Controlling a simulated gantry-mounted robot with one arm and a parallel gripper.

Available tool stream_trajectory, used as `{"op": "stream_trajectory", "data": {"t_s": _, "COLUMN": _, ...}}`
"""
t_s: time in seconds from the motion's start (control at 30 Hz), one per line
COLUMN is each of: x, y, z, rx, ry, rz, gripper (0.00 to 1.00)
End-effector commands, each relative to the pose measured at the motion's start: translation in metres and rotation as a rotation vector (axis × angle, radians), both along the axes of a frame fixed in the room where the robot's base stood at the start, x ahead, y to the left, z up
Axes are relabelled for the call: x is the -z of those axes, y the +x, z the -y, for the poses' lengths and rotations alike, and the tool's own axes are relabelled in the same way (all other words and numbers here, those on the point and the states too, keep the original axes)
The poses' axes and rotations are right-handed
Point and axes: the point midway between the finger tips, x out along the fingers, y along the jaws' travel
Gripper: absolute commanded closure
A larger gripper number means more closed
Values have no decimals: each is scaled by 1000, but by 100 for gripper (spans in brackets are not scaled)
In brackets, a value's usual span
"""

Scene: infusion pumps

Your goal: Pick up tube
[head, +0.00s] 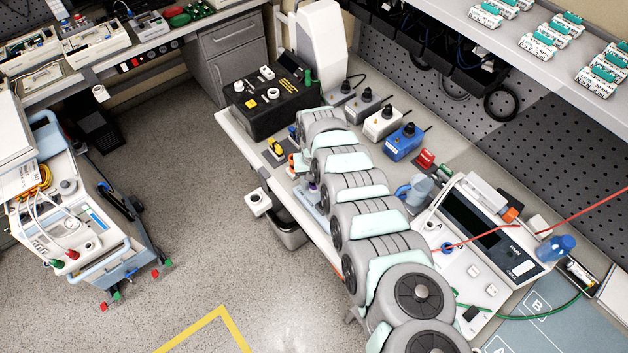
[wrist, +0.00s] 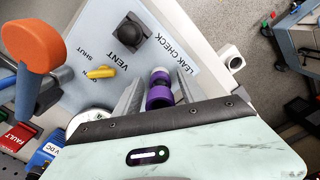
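A purple tube-like piece with a grey and white end (wrist: 160,90) stands between the fingers of my gripper (wrist: 158,92) in the wrist view, over the edge of the LEAK CHECK panel. The fingers are apart, one on each side of it. Whether they touch it is unclear. In the head view my gripper lies at the far end of my arm and is largely hidden by it. A small purple spot (head: 313,188) shows beside it. A red tube (head: 560,217) and a green tube (head: 545,313) run at the right of the bench.
The panel holds a black VENT knob (wrist: 131,31) and a yellow handle (wrist: 101,72). An orange-topped lever (wrist: 38,45) rises at the left. A blue box (head: 404,142) and a black case (head: 270,100) stand on the bench.

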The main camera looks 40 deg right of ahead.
Motion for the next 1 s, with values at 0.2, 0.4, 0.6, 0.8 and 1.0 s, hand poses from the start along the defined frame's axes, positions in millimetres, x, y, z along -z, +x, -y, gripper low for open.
{"op": "stream_trajectory", "data": {"t_s": 0.2, "x": 0, "y": 0, "z": 0, "rx": 0, "ry": 0, "rz": 0, "gripper": 71}}
{"op": "stream_trajectory", "data": {"t_s": 0.4, "x": 0, "y": 0, "z": 0, "rx": 0, "ry": 0, "rz": 0, "gripper": 88}}
{"op": "stream_trajectory", "data": {"t_s": 0.6, "x": 0, "y": 0, "z": 0, "rx": 0, "ry": 0, "rz": 0, "gripper": 100}}
{"op": "stream_trajectory", "data": {"t_s": 0.8, "x": 0, "y": 0, "z": 0, "rx": 0, "ry": 0, "rz": 0, "gripper": 100}}
{"op": "stream_trajectory", "data": {"t_s": 1.0, "x": -2, "y": 0, "z": 0, "rx": 0, "ry": 1, "rz": 1, "gripper": 100}}
